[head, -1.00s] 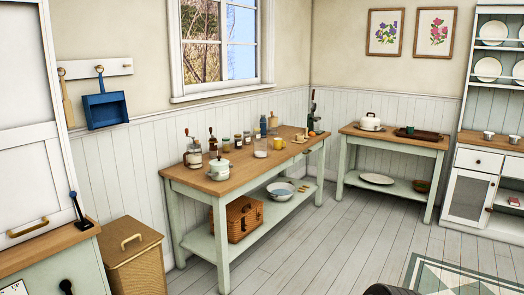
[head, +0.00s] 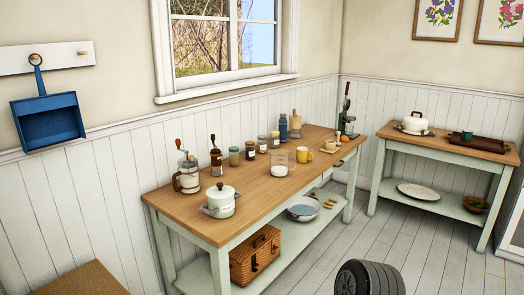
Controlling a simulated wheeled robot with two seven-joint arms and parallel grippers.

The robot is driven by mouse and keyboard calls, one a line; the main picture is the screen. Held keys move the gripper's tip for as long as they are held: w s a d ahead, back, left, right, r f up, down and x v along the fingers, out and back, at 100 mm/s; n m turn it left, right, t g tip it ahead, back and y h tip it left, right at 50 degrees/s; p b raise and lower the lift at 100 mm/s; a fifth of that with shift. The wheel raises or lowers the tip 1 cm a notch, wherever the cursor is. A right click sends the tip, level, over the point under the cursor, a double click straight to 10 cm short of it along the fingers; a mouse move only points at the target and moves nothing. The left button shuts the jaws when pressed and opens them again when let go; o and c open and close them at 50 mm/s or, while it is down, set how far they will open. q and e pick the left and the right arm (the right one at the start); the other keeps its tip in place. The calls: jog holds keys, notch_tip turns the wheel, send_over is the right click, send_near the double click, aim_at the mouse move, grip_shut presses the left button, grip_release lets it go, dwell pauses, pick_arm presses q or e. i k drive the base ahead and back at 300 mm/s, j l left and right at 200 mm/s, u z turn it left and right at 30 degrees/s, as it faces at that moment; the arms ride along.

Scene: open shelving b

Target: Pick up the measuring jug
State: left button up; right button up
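The clear measuring jug (head: 279,160) stands upright on the wooden top of the green table (head: 258,190), near the middle. It has something white in its lower part. A yellow mug (head: 303,155) is just to its right, and jars stand behind it to the left. Neither of my grippers shows in the head view, and nothing is holding the jug.
A blue bottle (head: 283,127) is behind. The lower shelf holds a wicker basket (head: 255,254) and a bowl (head: 303,208).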

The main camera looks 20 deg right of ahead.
aim_at(279, 158)
jog(key=i+l+u, duration=0.1)
jog(key=i+l, duration=0.25)
jog(key=i, duration=0.2)
jog(key=i+l, duration=0.35)
jog(key=i, duration=0.2)
jog(key=i+l+u, duration=0.15)
jog(key=i+l, duration=0.2)
jog(key=i, duration=0.2)
